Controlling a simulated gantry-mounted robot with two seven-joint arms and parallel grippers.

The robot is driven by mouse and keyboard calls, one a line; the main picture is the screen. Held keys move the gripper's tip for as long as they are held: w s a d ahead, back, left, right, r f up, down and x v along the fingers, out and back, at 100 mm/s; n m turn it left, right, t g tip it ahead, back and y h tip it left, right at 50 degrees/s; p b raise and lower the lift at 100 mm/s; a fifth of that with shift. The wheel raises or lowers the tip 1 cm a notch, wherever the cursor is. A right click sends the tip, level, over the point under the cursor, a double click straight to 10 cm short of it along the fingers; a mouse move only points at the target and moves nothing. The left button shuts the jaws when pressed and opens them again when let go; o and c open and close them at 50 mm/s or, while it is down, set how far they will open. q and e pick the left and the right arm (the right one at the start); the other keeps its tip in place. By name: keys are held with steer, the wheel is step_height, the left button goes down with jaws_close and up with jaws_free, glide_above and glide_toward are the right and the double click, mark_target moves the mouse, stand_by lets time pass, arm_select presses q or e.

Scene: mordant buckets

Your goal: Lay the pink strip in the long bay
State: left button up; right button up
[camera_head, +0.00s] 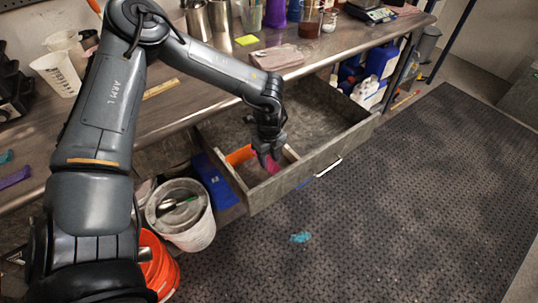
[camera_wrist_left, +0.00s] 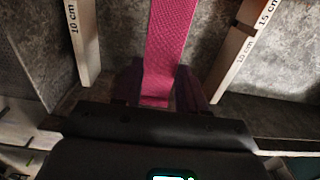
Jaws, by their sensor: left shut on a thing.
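The pink strip (camera_head: 270,165) hangs from my left gripper (camera_head: 268,151) inside the left part of the open drawer (camera_head: 325,155). In the left wrist view the strip (camera_wrist_left: 170,45) runs up from between the dark fingertips (camera_wrist_left: 160,90), which are shut on it. Two pale dividers stand on either side of it, one marked 10 cm (camera_wrist_left: 84,45) and one marked 15 cm (camera_wrist_left: 240,45). The strip appears over the grey bay floor between them; I cannot tell whether it touches the floor. The larger right part of the drawer looks empty. My right gripper is not in view.
An orange piece (camera_head: 240,155) lies at the drawer's left end. A white bucket (camera_head: 190,232) and an orange bucket (camera_head: 157,265) stand left of the drawer. The workbench (camera_head: 190,95) holds cups, jars and a folded cloth (camera_head: 277,57). A teal scrap (camera_head: 300,237) lies on the open floor mat.

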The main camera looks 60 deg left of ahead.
mark_target(269, 176)
arm_select(q)
steer(key=shift+f+b, duration=2.6)
steer(key=shift+f, duration=0.2)
steer(key=shift+b, duration=0.45)
steer(key=shift+f+b, duration=0.75)
steer(key=shift+b, duration=0.05)
steer(key=o, duration=1.1)
steer(key=shift+r, duration=0.15)
step_height(269, 176, up, 11)
steer(key=p, duration=0.4)
steer(key=shift+f, duration=0.2)
